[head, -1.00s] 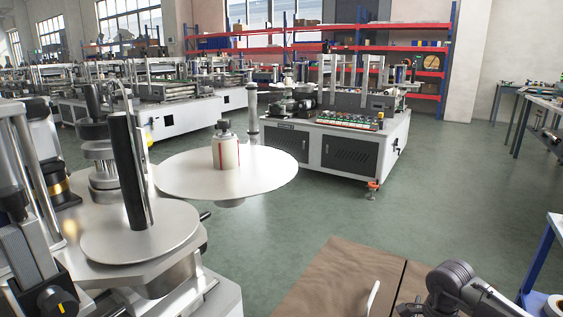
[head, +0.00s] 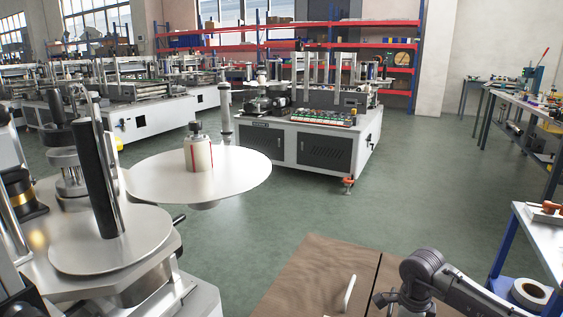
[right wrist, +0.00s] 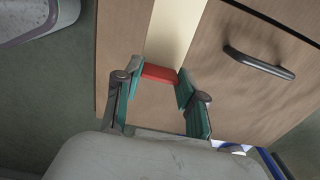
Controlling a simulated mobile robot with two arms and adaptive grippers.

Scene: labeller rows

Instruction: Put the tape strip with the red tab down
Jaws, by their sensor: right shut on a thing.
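The tape strip (right wrist: 172,35) is a cream band in the right wrist view, running up from its red tab (right wrist: 159,73). My right gripper (right wrist: 158,82) is shut on the red tab, with one green-padded finger at each side of it. A brown wooden surface lies behind the strip. In the head view, a narrow white piece (head: 348,293) stands up in front of the brown surface (head: 310,275), beside my right arm; it looks like part of the strip. The right fingertips are not clear there. My left gripper is not in view.
The brown surface has a dark handle (right wrist: 258,62) in the right wrist view. A white-topped table (head: 540,235) is at the right. Green floor lies open between.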

